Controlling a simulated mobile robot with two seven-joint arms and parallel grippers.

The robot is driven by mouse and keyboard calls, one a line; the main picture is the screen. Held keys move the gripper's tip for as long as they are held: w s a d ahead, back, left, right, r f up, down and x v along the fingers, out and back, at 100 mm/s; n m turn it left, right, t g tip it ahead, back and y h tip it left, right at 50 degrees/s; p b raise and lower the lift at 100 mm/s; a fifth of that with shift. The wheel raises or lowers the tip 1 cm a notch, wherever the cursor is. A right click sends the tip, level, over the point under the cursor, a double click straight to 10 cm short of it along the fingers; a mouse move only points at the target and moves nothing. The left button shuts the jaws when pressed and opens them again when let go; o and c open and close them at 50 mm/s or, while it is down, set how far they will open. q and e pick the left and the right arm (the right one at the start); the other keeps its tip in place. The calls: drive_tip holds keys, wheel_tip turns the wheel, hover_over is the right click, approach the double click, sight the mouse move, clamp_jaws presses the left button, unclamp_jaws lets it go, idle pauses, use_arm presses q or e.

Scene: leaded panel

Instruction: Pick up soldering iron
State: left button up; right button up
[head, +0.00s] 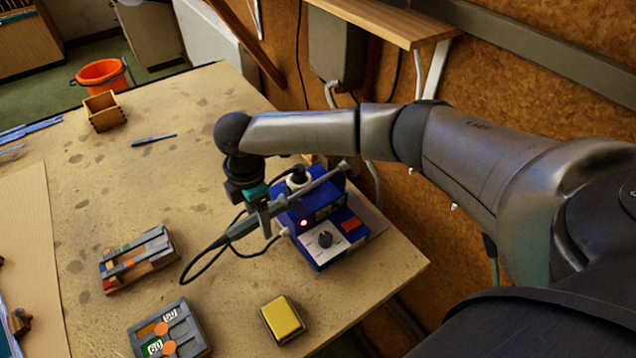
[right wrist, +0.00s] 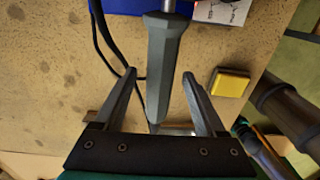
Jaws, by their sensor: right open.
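The soldering iron (head: 238,229) has a grey handle and a cable looping at its lower end. It rests tilted at the blue soldering station (head: 338,240), which has a dial and a lit red lamp. My right gripper (head: 262,214) is at the handle, pointing down in the head view. In the right wrist view the grey handle (right wrist: 163,50) lies between the two fingers of the open gripper (right wrist: 159,74), with gaps on both sides. The iron's tip is not visible in the wrist view. My left gripper is not in view.
A yellow sponge in a dark tray (head: 283,320) lies in front of the station. Two small trays (head: 138,262) (head: 170,332) sit to the left. A wooden box (head: 104,111) and a pen (head: 153,139) lie farther back. The wall and a shelf (head: 390,22) are behind.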

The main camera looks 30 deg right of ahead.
drive_tip(key=shift+f, duration=0.3)
clamp_jaws()
idle(0.4)
drive_tip(key=shift+r, duration=0.1)
